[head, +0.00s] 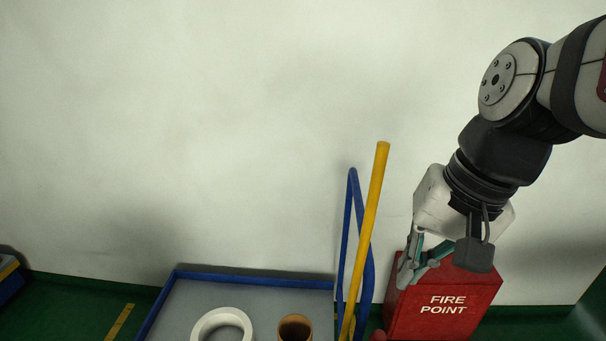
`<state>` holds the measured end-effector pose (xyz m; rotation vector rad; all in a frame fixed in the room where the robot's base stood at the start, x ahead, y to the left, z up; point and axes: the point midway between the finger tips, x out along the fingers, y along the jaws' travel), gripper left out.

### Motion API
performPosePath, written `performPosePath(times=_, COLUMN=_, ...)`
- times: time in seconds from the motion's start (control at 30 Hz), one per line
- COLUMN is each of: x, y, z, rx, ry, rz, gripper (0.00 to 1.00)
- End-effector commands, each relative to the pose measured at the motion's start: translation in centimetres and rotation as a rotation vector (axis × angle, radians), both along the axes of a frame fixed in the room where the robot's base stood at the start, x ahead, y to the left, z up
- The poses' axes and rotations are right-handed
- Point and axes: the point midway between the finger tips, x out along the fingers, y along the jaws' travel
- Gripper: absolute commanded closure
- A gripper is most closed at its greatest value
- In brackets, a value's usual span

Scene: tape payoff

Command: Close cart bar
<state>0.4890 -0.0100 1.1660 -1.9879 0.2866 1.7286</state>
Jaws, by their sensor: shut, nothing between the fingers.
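The yellow bar (368,225) stands nearly upright at the right side of the cart, its top leaning a little to the right. Its lower end runs out of the picture. The cart (255,283) has a grey deck with a blue rim and a blue looped handle (347,215) just behind the bar. My gripper (408,276) is shut and empty, pointing down to the right of the bar. It appears apart from the bar, in front of the red box.
A red box marked FIRE POINT (447,300) stands right of the cart, close to my gripper. A white ring (199,327) and a brown tube (295,322) sit on the deck. A pale wall rises behind. Green floor (70,305) with a yellow stripe lies left.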

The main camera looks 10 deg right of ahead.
Motion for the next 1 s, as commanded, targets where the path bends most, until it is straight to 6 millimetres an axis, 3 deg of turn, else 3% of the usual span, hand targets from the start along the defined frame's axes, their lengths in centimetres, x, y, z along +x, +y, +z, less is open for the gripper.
performPosePath(times=0.27, x=2.9, y=-3.6, z=1.5, rx=0.341, ry=0.239, rz=-0.562, gripper=1.0)
performPosePath(times=0.6, x=5.8, y=-11.3, z=1.1, rx=0.738, ry=0.464, rz=-1.163, gripper=1.0)
performPosePath(times=0.8, x=6.3, y=-13.9, z=0.6, rx=0.848, ry=0.515, rz=-1.308, gripper=1.0)
performPosePath(times=1.0, x=6.8, y=-13.3, z=-0.4, rx=0.861, ry=0.523, rz=-1.324, gripper=1.0)
